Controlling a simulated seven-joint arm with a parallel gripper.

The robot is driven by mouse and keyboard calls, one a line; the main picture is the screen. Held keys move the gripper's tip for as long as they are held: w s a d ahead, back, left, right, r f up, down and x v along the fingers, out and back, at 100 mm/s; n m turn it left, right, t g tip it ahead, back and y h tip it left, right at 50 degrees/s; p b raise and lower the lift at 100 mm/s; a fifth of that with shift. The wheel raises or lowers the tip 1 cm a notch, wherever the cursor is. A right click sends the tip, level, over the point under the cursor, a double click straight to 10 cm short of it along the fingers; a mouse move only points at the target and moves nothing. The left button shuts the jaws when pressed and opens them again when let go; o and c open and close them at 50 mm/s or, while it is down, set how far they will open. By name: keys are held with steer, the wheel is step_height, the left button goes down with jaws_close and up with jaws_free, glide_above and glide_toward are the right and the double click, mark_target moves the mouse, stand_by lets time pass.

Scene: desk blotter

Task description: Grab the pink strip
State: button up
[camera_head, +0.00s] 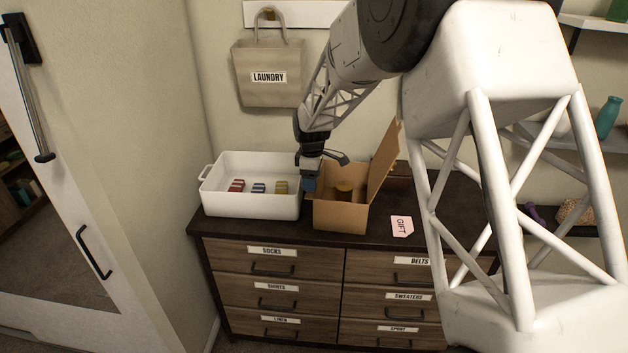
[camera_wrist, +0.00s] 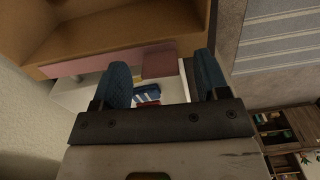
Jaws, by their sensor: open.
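In the wrist view a pink strip (camera_wrist: 105,62) runs along the edge of the cardboard box (camera_wrist: 130,25). A darker pink flap (camera_wrist: 159,63) hangs at its right end; I cannot tell whether they are one piece. My gripper (camera_wrist: 162,75) is open, with its blue fingers on either side of the flap and nothing visibly held. Whether the fingers reach it in depth is unclear. In the head view my gripper (camera_head: 322,172) is over the box's left side, where it meets the white bin. I cannot make out the strip in that view.
The white bin (camera_head: 250,208) holds red, blue and yellowish folded items. The open cardboard box (camera_head: 340,217) has a raised flap on its right and a round brown item inside. A pale pink GIFT card (camera_head: 401,226) lies on the dark dresser top (camera_head: 450,215).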

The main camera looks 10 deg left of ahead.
steer(key=shift+f, duration=0.55)
steer(key=c, duration=0.8)
